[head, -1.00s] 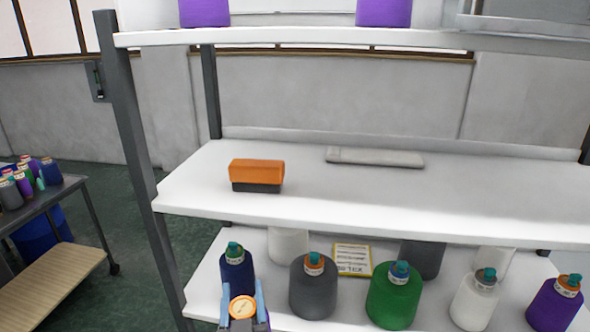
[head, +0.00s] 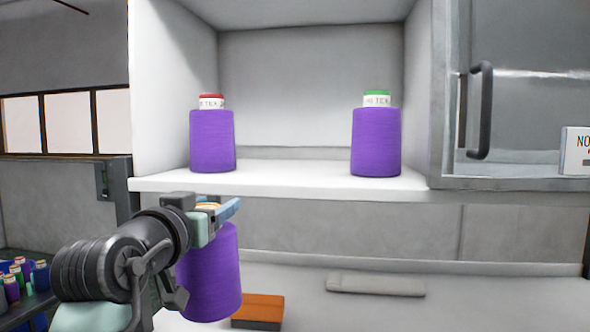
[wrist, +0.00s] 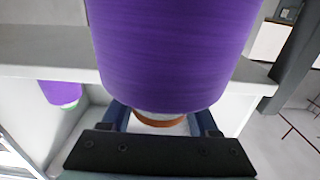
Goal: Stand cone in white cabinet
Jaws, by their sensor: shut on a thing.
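My gripper (head: 222,211) is shut on the top of a purple cone (head: 210,275) with an orange tip, which hangs upright below the front edge of the white cabinet (head: 300,182). In the wrist view the held purple cone (wrist: 172,50) fills the upper middle, its orange tip (wrist: 160,121) between my fingers. The open white cabinet holds two upright purple cones: a red-tipped cone (head: 212,140) at the left and a green-tipped cone (head: 376,142) at the right. The cabinet floor between them is bare.
A glass-fronted door with a dark handle (head: 482,110) is right of the opening. On the shelf below lie an orange and black block (head: 258,311) and a flat grey bar (head: 376,285). A cart with several cones (head: 20,280) stands at lower left.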

